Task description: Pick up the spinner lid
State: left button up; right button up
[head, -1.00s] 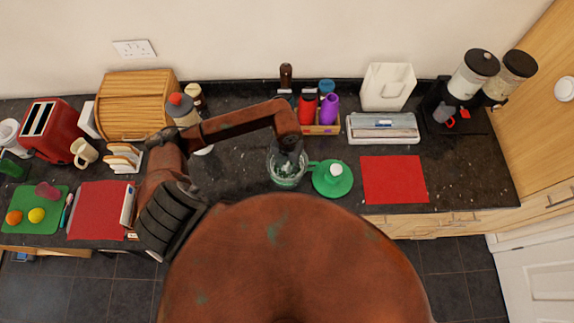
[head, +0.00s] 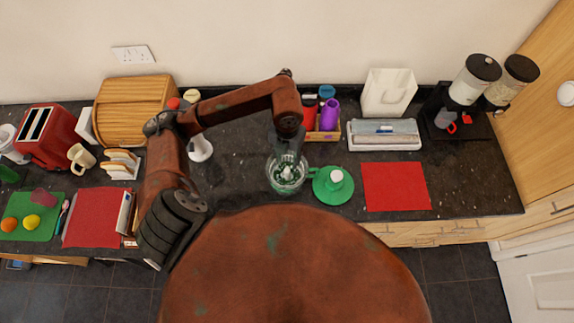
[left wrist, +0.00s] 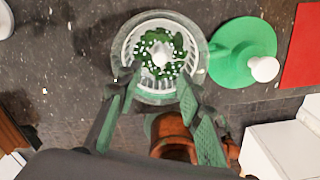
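The spinner lid (head: 333,191) is a green disc with a white knob, lying on the dark counter just right of the clear spinner bowl (head: 271,178). It also shows in the left wrist view (left wrist: 232,62), upper right. The bowl (left wrist: 201,62) holds a white basket with green pieces inside. My left gripper (head: 288,165) hangs over the bowl, left of the lid. In the left wrist view its two fingers (left wrist: 156,80) are spread apart with nothing between them, across the bowl's near side. Its height above the bowl is unclear. My right gripper is not in view.
A red mat (head: 396,187) lies right of the lid. Behind stand a wrap box (head: 384,146), a wooden caddy with bottles (head: 322,136) and a white container (head: 388,92). A white object (head: 200,149) stands left of the bowl. Bare counter lies between them.

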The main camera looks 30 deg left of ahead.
aim_at(330, 193)
jog(key=k, duration=2)
